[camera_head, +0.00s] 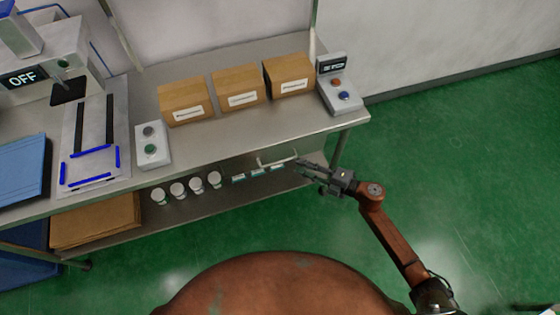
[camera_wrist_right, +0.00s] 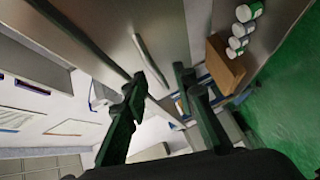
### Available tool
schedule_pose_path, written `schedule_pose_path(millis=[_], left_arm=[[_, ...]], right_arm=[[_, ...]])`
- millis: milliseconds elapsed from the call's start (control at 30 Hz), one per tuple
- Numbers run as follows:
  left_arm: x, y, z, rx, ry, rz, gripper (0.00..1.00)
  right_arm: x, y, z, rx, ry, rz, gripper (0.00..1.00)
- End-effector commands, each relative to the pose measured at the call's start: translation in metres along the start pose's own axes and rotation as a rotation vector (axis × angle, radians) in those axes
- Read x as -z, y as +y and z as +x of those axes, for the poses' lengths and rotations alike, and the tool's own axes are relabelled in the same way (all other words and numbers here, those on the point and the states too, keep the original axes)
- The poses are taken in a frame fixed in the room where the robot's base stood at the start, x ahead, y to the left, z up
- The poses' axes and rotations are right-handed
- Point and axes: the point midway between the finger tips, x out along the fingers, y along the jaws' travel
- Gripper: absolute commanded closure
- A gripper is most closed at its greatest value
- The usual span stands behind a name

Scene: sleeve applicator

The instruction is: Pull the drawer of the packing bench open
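The packing bench (camera_head: 228,142) is a grey metal table with a lower shelf. A pale bar handle (camera_head: 277,163) shows below the right part of its front edge; the drawer front behind it is mostly hidden from above. My right gripper (camera_head: 303,171) is at the handle's right end. In the right wrist view, the handle (camera_wrist_right: 146,55) is a thin bar on a grey panel, running between the two dark fingertips of my right gripper (camera_wrist_right: 160,76). The fingers are apart; I cannot tell whether either touches the bar. My left gripper is not in view.
Cardboard boxes (camera_head: 238,88) and a button box (camera_head: 338,92) stand on the bench top. White cups (camera_head: 196,184) and a cardboard stack (camera_head: 96,222) are on the lower shelf (camera_head: 190,205). Green floor (camera_head: 460,170) is clear to the right.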

Motion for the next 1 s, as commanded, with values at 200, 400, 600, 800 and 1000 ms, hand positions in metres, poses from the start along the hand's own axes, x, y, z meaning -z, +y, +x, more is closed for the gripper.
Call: schedule_pose_path(millis=[200,400,600,800,1000], left_arm=[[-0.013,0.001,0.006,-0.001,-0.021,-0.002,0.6],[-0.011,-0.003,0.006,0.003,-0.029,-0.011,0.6],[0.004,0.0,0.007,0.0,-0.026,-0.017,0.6],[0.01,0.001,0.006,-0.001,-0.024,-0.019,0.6],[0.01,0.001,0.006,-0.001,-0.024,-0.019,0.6]], right_arm=[[0.02,0.009,0.021,0.015,0.068,-0.075,0.75],[0.021,0.008,0.052,0.013,0.065,-0.071,0.75],[0.022,0.008,0.076,0.013,0.063,-0.07,0.75],[0.022,0.008,0.084,0.014,0.061,-0.07,0.75],[0.022,0.008,0.084,0.014,0.061,-0.07,0.75]])
